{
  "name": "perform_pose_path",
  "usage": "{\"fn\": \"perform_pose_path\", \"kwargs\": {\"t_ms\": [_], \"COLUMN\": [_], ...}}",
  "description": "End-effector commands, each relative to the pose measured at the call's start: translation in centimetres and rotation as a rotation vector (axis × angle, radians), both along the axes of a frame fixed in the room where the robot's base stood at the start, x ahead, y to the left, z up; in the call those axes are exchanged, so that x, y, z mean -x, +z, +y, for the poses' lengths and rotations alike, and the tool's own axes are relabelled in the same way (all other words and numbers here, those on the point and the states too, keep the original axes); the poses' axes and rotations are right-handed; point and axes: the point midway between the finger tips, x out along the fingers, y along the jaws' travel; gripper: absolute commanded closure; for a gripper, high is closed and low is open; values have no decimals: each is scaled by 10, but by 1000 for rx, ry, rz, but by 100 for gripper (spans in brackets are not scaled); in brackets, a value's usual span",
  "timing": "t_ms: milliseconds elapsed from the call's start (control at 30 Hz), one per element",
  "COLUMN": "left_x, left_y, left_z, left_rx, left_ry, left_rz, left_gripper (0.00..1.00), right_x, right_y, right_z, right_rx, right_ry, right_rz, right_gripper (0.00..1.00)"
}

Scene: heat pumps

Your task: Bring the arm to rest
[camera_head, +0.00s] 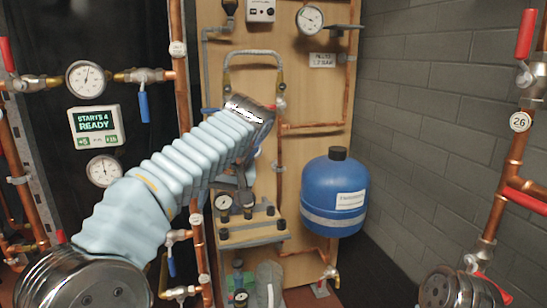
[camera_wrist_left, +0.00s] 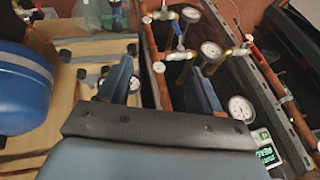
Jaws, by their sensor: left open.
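My left arm (camera_head: 165,170) reaches from the lower left to the front of the wooden board in the head view. Its wrist bends down there, and the arm partly hides the hand. In the left wrist view my left gripper (camera_wrist_left: 162,68) is open, its two blue fingers well apart. I see nothing held between them; copper pipe and gauges show beyond. My right gripper is not in view. A metallic joint (camera_head: 455,290) at the lower right of the head view looks like part of my right arm.
A blue tank (camera_head: 334,195) hangs right of the hand. A panel with black knobs (camera_head: 240,232) is below it. Copper pipes (camera_head: 182,90), gauges (camera_head: 86,77) and a display (camera_head: 95,128) are at left. More pipework (camera_head: 510,165) stands at right, before a grey brick wall (camera_head: 430,110).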

Motion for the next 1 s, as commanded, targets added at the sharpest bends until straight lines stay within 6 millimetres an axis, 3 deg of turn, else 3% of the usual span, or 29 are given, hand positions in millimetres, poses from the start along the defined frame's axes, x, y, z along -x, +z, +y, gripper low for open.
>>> {"fn": "perform_pose_path", "kwargs": {"t_ms": [267,467,567,667,767,800,867,900,1000], "left_x": [-21,-37,-42,-39,-22,-10,14,33,91], "left_y": [-55,-124,-172,-234,-315,-348,-396,-426,-490], "left_z": [-8,-16,-20,-23,-26,-27,-27,-27,-25], "left_rx": [15,55,92,153,255,304,384,438,567], "left_ry": [-89,-187,-242,-302,-356,-371,-380,-378,-338], "left_rz": [50,110,149,196,253,271,293,302,312], "left_gripper": [35,35,35,35,35,35,35,35,35], "right_x": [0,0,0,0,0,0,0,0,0], "right_y": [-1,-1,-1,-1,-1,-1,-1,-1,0], "right_z": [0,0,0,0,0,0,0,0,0], "right_rx": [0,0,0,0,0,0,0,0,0], "right_ry": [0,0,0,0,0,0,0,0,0], "right_rz": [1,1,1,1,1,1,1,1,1], "right_gripper": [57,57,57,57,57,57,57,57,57]}}
